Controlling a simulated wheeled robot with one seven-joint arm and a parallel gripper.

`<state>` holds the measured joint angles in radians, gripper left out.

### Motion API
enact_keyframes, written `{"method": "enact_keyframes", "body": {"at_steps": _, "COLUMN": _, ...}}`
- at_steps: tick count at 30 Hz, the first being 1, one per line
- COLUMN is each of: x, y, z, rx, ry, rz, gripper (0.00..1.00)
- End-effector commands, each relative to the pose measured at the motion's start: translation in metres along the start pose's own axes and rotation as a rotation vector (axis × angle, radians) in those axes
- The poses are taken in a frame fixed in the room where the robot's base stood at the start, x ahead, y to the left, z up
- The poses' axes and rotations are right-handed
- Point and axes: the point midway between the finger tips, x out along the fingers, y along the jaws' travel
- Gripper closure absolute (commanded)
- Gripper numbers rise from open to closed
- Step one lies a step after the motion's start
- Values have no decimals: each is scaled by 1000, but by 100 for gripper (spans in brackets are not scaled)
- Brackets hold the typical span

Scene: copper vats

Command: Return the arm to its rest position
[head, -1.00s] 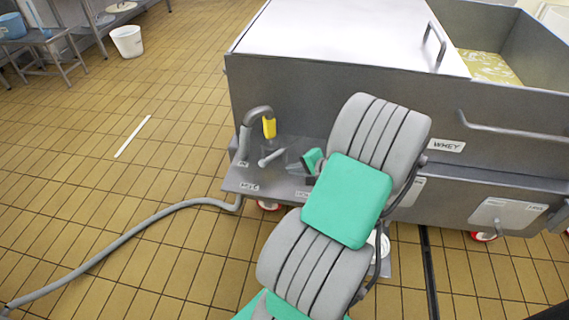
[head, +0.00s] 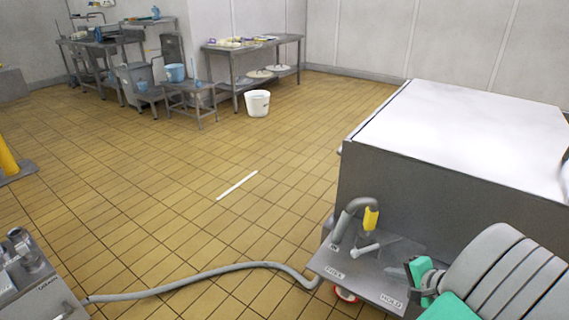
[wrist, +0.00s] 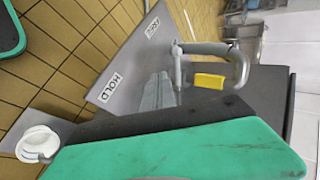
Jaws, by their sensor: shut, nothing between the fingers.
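My arm reaches in from the lower right in the head view, with grey ribbed links and green pads. My gripper (head: 400,271) is at its end, low over the steel shelf (head: 365,283) on the side of the vat. In the wrist view the gripper's grey fingers (wrist: 158,93) show beyond a large green pad. They look shut, with nothing held. The yellow-handled valve (head: 370,219) with its bent grey pipe stands on the shelf, left of the gripper and apart from it. Part of the arm is cut off by the frame.
The big steel vat (head: 440,185) with a white lid fills the right. A grey hose (head: 200,275) runs over the tiles from the shelf to a unit (head: 35,285) at lower left. A white bucket (head: 257,103) and work tables stand behind. The middle floor is open.

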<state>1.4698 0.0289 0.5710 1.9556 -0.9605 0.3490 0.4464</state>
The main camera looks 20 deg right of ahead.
Motion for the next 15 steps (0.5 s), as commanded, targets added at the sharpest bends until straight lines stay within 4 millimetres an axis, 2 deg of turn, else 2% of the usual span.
{"method": "enact_keyframes", "body": {"at_steps": 1, "x": 1, "y": -25, "z": 16, "rx": -75, "ry": -40, "rz": 37, "gripper": 100}}
{"method": "enact_keyframes", "body": {"at_steps": 3, "x": 5, "y": -55, "z": 46, "rx": -213, "ry": -108, "rz": 116, "gripper": 100}}
{"method": "enact_keyframes", "body": {"at_steps": 6, "x": 4, "y": -98, "z": 100, "rx": -448, "ry": -209, "rz": 236, "gripper": 100}}
{"method": "enact_keyframes", "body": {"at_steps": 8, "x": -2, "y": -119, "z": 132, "rx": -587, "ry": -259, "rz": 298, "gripper": 100}}
{"method": "enact_keyframes", "body": {"at_steps": 11, "x": -21, "y": -152, "z": 183, "rx": -814, "ry": -325, "rz": 380, "gripper": 100}}
{"method": "enact_keyframes", "body": {"at_steps": 15, "x": -63, "y": -188, "z": 249, "rx": -1110, "ry": -389, "rz": 452, "gripper": 100}}
